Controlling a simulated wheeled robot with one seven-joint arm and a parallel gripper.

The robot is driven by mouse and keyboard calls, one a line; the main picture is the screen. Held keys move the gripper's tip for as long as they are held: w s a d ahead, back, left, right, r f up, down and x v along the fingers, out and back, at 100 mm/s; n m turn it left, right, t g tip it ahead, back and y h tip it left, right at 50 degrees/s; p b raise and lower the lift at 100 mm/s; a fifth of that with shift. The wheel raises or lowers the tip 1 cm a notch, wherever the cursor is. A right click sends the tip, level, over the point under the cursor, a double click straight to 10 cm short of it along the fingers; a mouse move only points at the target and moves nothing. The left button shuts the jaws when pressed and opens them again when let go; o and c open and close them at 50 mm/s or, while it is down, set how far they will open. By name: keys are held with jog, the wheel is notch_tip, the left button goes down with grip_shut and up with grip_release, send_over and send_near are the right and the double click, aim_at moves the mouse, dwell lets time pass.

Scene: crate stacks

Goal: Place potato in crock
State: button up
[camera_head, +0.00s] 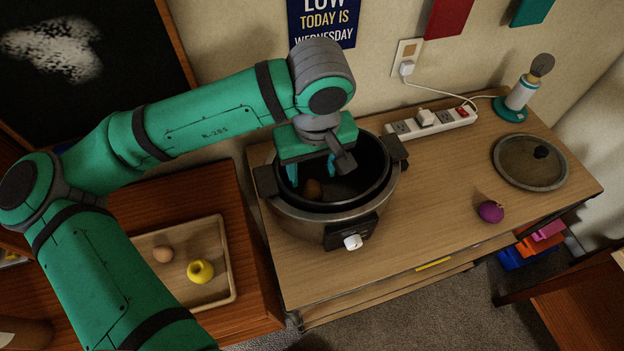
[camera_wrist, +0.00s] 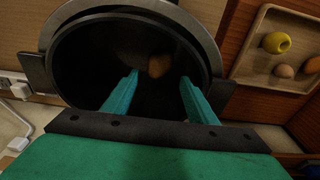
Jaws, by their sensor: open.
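The crock (camera_head: 370,205) is a slow cooker with a dark inner pot, standing open on the wooden counter. My gripper (camera_head: 312,172) is over its opening with the fingers reaching down inside the rim. The fingers are apart, with nothing held between them. A brown roundish item that looks like the potato (camera_head: 313,189) lies inside the pot. In the wrist view this item (camera_wrist: 158,66) shows just beyond and between my fingertips (camera_wrist: 159,78), apart from both. A dim shape beside it is too dark to identify.
A tray (camera_head: 228,295) at the lower left holds a yellow item (camera_head: 201,271) and a brown rounded item (camera_head: 163,255); the wrist view shows another brown one (camera_wrist: 313,65). A lid (camera_head: 525,170), purple vegetable (camera_head: 491,211), power strip (camera_head: 435,122) and lamp (camera_head: 520,95) stand right of the crock.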

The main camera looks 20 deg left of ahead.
notch_tip(320, 180, up, 3)
jog(key=shift+s+d+r, duration=0.1)
jog(key=shift+s, duration=0.05)
dwell(0.5)
